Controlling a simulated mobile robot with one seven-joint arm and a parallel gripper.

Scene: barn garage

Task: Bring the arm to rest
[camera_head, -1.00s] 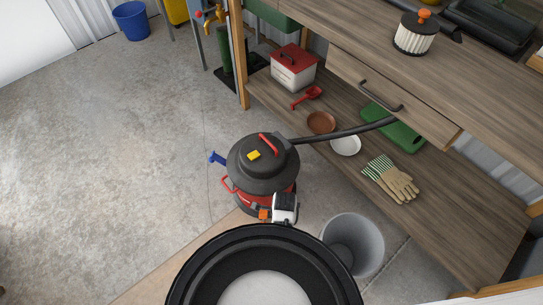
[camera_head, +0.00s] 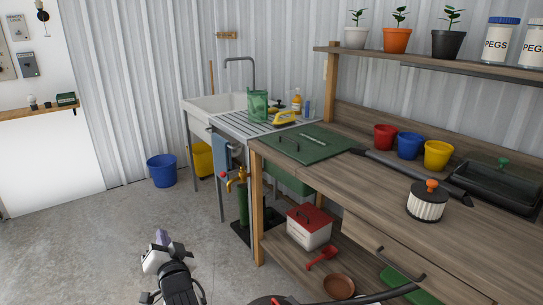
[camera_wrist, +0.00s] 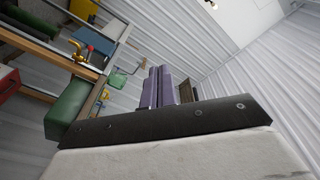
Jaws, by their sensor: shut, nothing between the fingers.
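My gripper (camera_head: 162,238) shows low in the head view, left of centre, in front of the bare concrete floor. Its purple fingers point up and away from me. In the wrist view the two purple fingers (camera_wrist: 158,86) lie side by side, closed together with nothing between them. My arm behind the gripper runs off the bottom edge of the head view, so most of it is hidden.
The wooden workbench (camera_head: 318,152) fills the right side, with a drawer (camera_head: 385,258) and lower shelf. A sink (camera_head: 212,110) stands at the back, with a blue bucket (camera_head: 161,172) to its left. Concrete floor (camera_head: 75,245) is open on the left.

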